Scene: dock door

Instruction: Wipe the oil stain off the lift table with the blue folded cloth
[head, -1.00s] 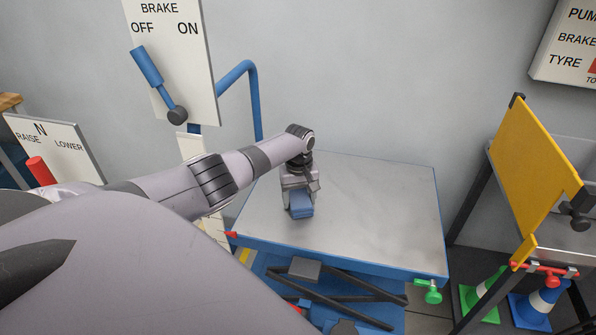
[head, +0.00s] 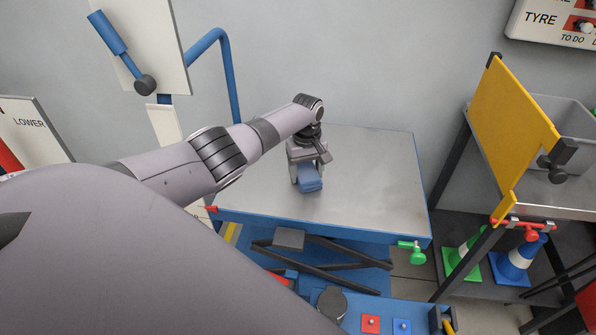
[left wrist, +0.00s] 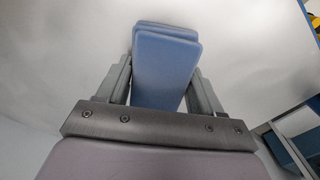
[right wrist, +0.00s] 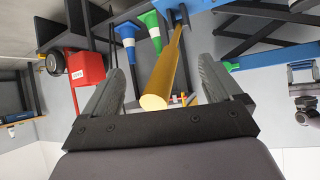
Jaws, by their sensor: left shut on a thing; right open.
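The blue folded cloth (head: 310,178) is held in my left gripper (head: 308,168), over the left-middle part of the lift table (head: 385,190). The left wrist view shows the cloth (left wrist: 165,65) between the two fingers of my left gripper (left wrist: 165,80). The cloth looks to be at the pale table top; I cannot tell whether it touches. I see no clear oil stain on the bare top; the arm and cloth hide part of it. My right gripper (right wrist: 160,75) is open, away from the table, and shows only in the right wrist view.
A blue bent rail (head: 230,75) and a brake lever panel (head: 135,45) stand behind the table at left. A yellow panel (head: 513,120) and a metal bench stand at right, with green and blue cones (head: 515,262) below. A green knob (head: 415,253) sticks out at the table's front.

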